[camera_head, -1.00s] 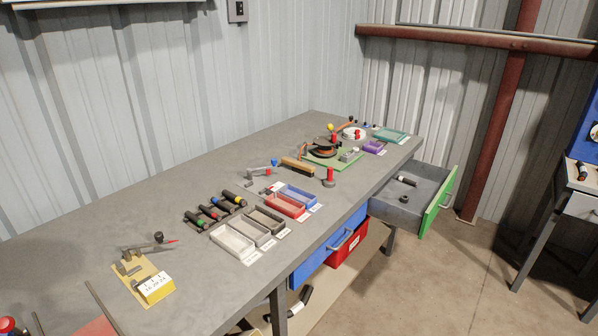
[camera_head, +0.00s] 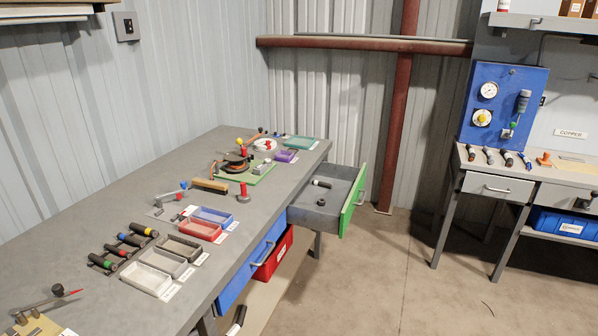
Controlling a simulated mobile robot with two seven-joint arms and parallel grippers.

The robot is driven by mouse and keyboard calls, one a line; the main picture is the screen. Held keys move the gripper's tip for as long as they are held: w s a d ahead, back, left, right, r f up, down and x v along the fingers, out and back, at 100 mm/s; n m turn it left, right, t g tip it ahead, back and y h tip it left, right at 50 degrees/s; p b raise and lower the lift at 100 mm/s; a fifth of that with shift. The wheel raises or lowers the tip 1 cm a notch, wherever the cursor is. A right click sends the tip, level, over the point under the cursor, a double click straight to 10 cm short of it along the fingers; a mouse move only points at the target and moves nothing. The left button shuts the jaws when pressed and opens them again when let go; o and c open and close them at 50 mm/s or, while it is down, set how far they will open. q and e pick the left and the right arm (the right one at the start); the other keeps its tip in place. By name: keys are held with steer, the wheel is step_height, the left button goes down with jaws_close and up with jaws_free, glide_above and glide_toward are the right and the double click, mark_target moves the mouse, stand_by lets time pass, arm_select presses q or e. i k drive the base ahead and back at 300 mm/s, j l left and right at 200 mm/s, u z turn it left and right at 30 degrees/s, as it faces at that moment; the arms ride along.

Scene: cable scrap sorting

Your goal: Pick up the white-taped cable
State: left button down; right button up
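No gripper of mine shows in this view. A short black cable piece (camera_head: 321,184) with a pale end lies in the open drawer, and it may be the white-taped one. Another black piece (camera_head: 236,322) with a white band shows at the bottom edge, below the tabletop, partly cut off.
The grey table (camera_head: 60,220) runs along the left wall, with small trays such as a red one (camera_head: 200,231). Its green-fronted drawer (camera_head: 354,200) stands open into the room. The right bench (camera_head: 545,178) stands apart, with clear floor (camera_head: 400,270) between.

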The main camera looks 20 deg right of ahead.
mark_target(313, 182)
steer(key=i+l+z, duration=0.15)
steer(key=i+l, duration=0.5)
steer(key=l, duration=0.2)
steer(key=i+l+z, duration=0.15)
steer(key=i+l, duration=0.55)
steer(key=i+l+u, duration=0.3)
steer(key=i+l, duration=0.05)
steer(key=l, duration=0.05)
